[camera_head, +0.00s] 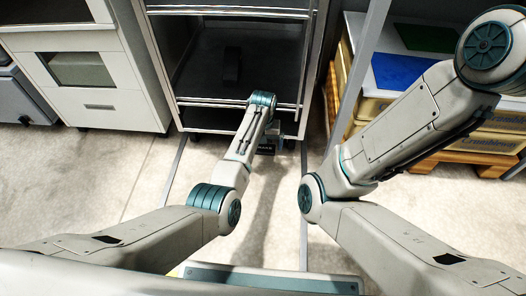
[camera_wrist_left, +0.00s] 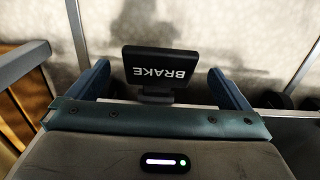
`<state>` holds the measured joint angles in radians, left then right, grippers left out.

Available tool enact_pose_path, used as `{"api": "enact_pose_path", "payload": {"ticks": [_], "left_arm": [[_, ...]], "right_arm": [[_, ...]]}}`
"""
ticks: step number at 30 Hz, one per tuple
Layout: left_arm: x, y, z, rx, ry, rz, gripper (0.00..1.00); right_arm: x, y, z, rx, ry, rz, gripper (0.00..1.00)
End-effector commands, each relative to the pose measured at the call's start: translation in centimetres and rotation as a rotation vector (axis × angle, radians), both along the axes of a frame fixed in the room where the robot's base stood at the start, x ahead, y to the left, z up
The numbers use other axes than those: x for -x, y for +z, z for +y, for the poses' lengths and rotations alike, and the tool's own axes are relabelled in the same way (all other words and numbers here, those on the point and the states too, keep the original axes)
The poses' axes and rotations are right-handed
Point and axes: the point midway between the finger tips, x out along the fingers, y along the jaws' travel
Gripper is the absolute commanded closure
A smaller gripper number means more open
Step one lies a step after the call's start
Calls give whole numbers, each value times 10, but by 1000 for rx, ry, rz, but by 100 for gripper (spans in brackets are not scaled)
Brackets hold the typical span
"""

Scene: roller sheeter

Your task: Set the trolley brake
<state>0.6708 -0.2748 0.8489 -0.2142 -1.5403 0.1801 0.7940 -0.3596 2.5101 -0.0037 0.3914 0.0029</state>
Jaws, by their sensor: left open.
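The trolley (camera_head: 205,76) is a metal-framed rack with dark shelves at the top middle of the head view. Its brake pedal (camera_wrist_left: 161,66) is a black plate with the white word BRAKE, upside down in the left wrist view. In the head view the pedal (camera_head: 265,151) shows small and partly hidden below the trolley's lower edge. My left gripper (camera_wrist_left: 158,72) is open, with one blue finger on each side of the pedal and a visible gap on both sides. Whether anything touches the pedal, I cannot tell. My right gripper is out of the head view.
A white cabinet (camera_head: 103,108) stands left of the trolley. On the right, yellow crates (camera_head: 372,105) with blue and green tops rest on a wooden pallet (camera_head: 425,163). Pale floor (camera_head: 90,180) lies open at the left. My right arm crosses the right side.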

Motion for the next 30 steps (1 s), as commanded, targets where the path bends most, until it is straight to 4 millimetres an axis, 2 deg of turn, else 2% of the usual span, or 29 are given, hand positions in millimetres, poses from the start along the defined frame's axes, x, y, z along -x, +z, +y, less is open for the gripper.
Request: {"api": "enact_pose_path", "payload": {"ticks": [1,6,18,27,30], "left_arm": [[0,-14,0,0,0,0,0],[0,-28,0,0,0,0,0],[0,-31,0,0,1,-1,0],[0,-31,0,0,1,-1,59],[0,-31,0,0,1,-1,59]], "right_arm": [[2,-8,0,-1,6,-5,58],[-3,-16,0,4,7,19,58],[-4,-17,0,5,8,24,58],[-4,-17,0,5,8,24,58],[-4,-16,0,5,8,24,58]]}}
